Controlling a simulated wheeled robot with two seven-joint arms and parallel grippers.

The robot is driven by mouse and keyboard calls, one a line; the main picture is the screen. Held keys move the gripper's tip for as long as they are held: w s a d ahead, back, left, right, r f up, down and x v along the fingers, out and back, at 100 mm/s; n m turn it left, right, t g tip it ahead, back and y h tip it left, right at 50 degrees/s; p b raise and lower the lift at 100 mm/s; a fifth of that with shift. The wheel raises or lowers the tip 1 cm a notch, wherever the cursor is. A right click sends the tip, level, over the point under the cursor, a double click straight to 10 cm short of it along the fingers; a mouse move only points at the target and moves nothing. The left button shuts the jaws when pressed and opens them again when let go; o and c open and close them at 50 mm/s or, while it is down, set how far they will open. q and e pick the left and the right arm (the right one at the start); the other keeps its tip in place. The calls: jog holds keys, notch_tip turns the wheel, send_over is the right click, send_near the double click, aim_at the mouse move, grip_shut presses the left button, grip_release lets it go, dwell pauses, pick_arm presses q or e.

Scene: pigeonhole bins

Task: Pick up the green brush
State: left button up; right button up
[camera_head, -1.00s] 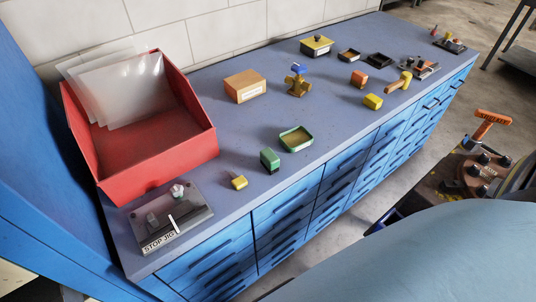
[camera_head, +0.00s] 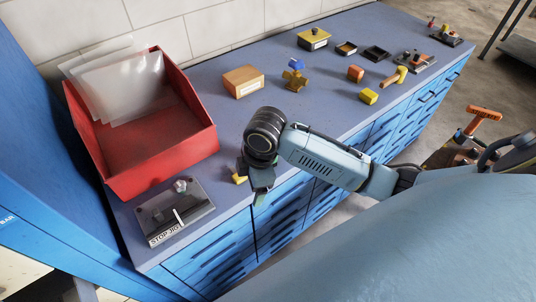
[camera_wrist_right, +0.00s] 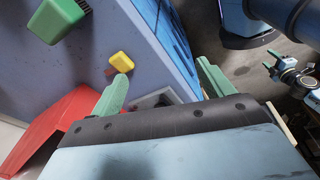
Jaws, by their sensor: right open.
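The green brush (camera_wrist_right: 57,18), a green block with dark bristles at one side, shows at the top left of the right wrist view, cut by the frame's edge. In the head view it is hidden behind my right arm and gripper. My right gripper (camera_head: 258,190) is over the front edge of the blue bench top. In the right wrist view my right gripper (camera_wrist_right: 163,72) has its two green fingers spread apart with nothing between them. The brush lies outside the fingers, up and to the left, not touching.
A small yellow block (camera_wrist_right: 122,62) lies near the left finger. The red bin (camera_head: 150,175) and the stop jig (camera_head: 172,212) stand at the left of the bench (camera_head: 222,110). A cardboard box (camera_head: 243,81), a brass valve (camera_head: 293,76) and several small items stand further back.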

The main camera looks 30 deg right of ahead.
jog(key=w+d+r+n+g+h, duration=0.1)
jog(key=w+d+r+n+h, duration=0.15)
jog(key=w+d+r, duration=0.55)
jog(key=shift+n+y, duration=0.45)
jog(key=d+f, duration=0.1)
jog(key=f, duration=0.4)
jog(key=d+f+b, duration=0.1)
jog(key=f, duration=0.3)
jog(key=w+f+b, duration=0.1)
jog(key=f, duration=0.4)
jog(key=shift+w+d+f, duration=0.1)
jog(key=shift+d+f, duration=0.2)
jog(key=shift+d, duration=0.1)
jog(key=shift+c, duration=0.4)
jog(key=c, duration=1)
